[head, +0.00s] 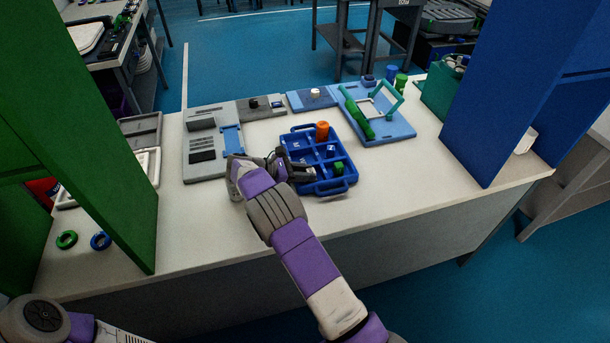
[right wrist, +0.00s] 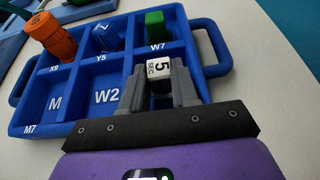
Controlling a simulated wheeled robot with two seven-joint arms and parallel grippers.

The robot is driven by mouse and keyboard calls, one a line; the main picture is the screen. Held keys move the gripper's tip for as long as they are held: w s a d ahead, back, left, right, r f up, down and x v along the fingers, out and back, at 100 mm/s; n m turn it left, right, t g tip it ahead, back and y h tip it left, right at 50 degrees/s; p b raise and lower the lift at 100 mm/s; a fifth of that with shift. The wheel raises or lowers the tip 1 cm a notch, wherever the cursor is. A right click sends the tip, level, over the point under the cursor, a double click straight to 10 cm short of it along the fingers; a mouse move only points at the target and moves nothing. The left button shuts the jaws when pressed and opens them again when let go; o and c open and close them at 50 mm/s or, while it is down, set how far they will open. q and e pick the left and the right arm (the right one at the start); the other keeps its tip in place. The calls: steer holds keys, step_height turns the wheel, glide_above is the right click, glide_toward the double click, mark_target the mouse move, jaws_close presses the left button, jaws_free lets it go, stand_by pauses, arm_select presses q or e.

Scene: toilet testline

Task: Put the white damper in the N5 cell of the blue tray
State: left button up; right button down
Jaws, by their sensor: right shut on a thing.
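The blue tray (head: 323,187) lies on the white table, with its cells in two rows. In the right wrist view the tray (right wrist: 30,118) shows cell labels X9, Y5, W7, M7 and W2. My right gripper (head: 298,169) is over the tray's near row. In the right wrist view the gripper (right wrist: 158,82) is shut on the white damper (right wrist: 158,69), marked "5 SEC". The damper is at the cell right of W2, below W7; that cell's label is hidden, and I cannot tell whether the damper touches the floor. My left gripper is out of view.
An orange part (head: 322,130), a blue part (right wrist: 107,37) and a green part (head: 338,167) sit in the tray's other row. A grey fixture (head: 205,150) and a light-blue fixture (head: 385,130) stand behind. Green (head: 120,130) and blue (head: 520,80) panels flank the table.

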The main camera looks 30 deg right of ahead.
steer(key=c, duration=1.1)
jaws_free()
steer(key=shift+a, duration=0.1)
steer(key=p+v, duration=0.2)
steer(key=v, duration=0.5)
steer(key=shift+a+r, duration=0.1)
steer(key=shift+a, duration=0.1)
